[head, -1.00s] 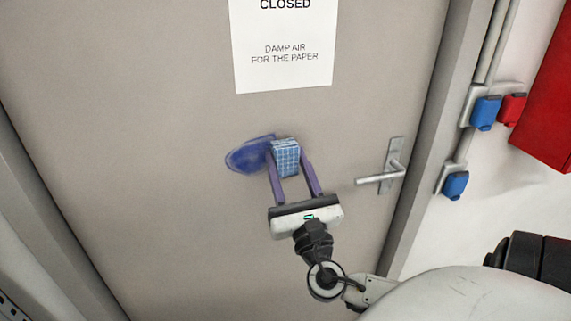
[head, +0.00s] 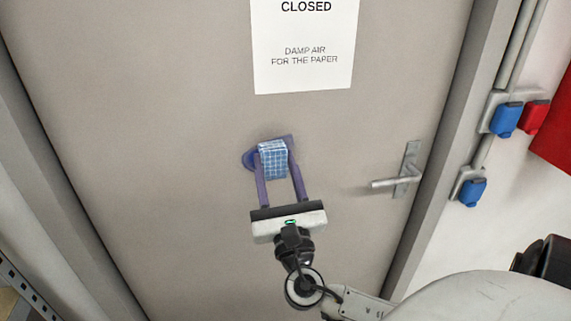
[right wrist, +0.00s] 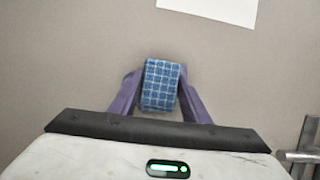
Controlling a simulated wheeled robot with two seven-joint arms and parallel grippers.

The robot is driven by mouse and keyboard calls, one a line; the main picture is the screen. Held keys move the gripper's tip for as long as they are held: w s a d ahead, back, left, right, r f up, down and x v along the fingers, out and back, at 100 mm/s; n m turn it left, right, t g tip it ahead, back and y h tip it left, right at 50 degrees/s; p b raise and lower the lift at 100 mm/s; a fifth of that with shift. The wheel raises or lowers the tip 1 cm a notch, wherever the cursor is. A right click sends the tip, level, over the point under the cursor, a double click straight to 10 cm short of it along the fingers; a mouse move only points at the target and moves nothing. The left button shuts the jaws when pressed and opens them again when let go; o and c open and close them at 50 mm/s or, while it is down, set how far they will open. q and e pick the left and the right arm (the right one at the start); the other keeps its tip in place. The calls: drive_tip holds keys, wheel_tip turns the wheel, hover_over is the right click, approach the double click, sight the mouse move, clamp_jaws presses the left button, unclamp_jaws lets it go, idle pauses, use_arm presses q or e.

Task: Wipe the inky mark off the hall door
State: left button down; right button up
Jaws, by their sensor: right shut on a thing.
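The inky mark (head: 249,160) is a blue-purple smear on the grey hall door (head: 160,130), below the paper notice. My right gripper (head: 275,170) has purple fingers shut on a folded blue checked cloth (head: 273,162). The cloth is over the middle of the mark and looks to be against the door. Mark shows at its left and at its upper right; the rest is hidden behind it. In the right wrist view the cloth (right wrist: 160,84) sits between the fingers, and I cannot make out the mark there. My left gripper is not in view.
A white notice (head: 303,45) hangs on the door above the cloth. A metal door handle (head: 398,180) sticks out to the right of the gripper. Blue sockets (head: 506,119) and a red one (head: 535,115) are on the wall beyond the door frame. The door's left side is clear.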

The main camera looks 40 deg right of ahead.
drive_tip(key=shift+w+a, duration=0.55)
drive_tip(key=shift+a, duration=0.3)
drive_tip(key=shift+w+a, duration=0.5)
drive_tip(key=shift+a, duration=0.4)
drive_tip(key=shift+w+a, duration=0.55)
drive_tip(key=shift+a, duration=0.3)
drive_tip(key=shift+r+p, duration=0.65)
drive_tip(key=shift+r, duration=0.25)
drive_tip(key=shift+s+d+f, duration=0.1)
drive_tip(key=shift+s+d, duration=0.05)
drive_tip(key=shift+d, duration=0.1)
drive_tip(key=shift+s+d, duration=0.45)
drive_tip(key=shift+d, duration=0.35)
drive_tip(key=shift+s+d, duration=0.4)
drive_tip(key=shift+d, duration=0.4)
drive_tip(key=shift+s+d, duration=0.75)
drive_tip(key=shift+d, duration=0.35)
drive_tip(key=shift+s+d, duration=0.7)
drive_tip(key=shift+d, duration=0.35)
drive_tip(key=shift+s+d, duration=0.75)
drive_tip(key=shift+d, duration=0.35)
drive_tip(key=s+a, duration=0.3)
drive_tip(key=s, duration=0.2)
drive_tip(key=shift+b, duration=0.4)
drive_tip(key=shift+s+a, duration=0.15)
drive_tip(key=shift+a, duration=0.05)
